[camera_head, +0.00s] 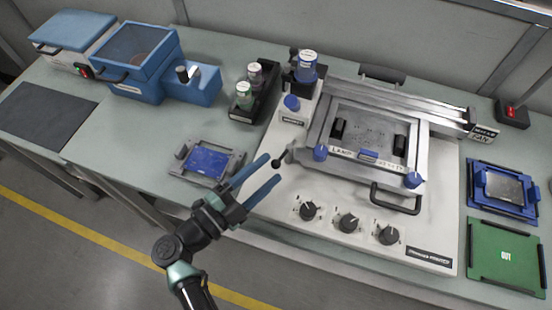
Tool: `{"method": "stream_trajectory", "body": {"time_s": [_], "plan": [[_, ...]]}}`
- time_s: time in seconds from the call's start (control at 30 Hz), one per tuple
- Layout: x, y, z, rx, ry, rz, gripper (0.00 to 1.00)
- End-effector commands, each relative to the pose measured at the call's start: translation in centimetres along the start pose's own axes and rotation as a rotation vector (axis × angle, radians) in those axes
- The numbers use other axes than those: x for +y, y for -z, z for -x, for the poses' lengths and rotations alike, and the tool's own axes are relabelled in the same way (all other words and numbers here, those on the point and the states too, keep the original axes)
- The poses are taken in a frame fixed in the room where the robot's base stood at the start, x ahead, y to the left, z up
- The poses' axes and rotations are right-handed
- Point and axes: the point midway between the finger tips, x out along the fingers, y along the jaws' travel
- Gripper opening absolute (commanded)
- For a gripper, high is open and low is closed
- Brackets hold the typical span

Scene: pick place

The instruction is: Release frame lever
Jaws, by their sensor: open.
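The machine's metal frame (424,140) lies flat on the white base, with blue knobs at its front corners and a black handle (396,198) at its front. A short lever with a dark ball knob (278,162) sticks out at the frame's left side; it looks like the frame lever. My gripper (274,169) is open, its two blue fingers pointing up and right. In the picture the fingertips lie around the dark knob. I cannot tell whether they touch it or how high they are above it.
A grey fixture with a blue plate (207,160) lies just left of my gripper. Black dials (347,222) stand along the base front. A bottle rack (268,104) stands behind. A blue fixture (477,197) and green OUT mat (490,236) lie right. The bench's left middle is clear.

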Motion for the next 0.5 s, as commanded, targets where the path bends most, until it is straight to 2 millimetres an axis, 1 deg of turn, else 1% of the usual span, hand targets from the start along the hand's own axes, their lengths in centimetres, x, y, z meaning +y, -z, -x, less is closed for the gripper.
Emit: {"method": "stream_trajectory", "body": {"time_s": [0.03, 0.1, 0.2, 0.33, 0.5], "plan": [[-0.1, 0.1, -0.9, 0.003, -0.001, -0.001, 0.57], [-0.1, 0.1, -1.9, 0.002, 0.000, -0.001, 0.57], [-0.1, 0.0, -2.8, 0.001, 0.000, -0.002, 0.57], [0.0, 0.0, -3.4, 0.000, 0.000, -0.001, 0.57], [0.0, 0.0, -3.4, -0.001, 0.001, -0.001, 0.57]]}}
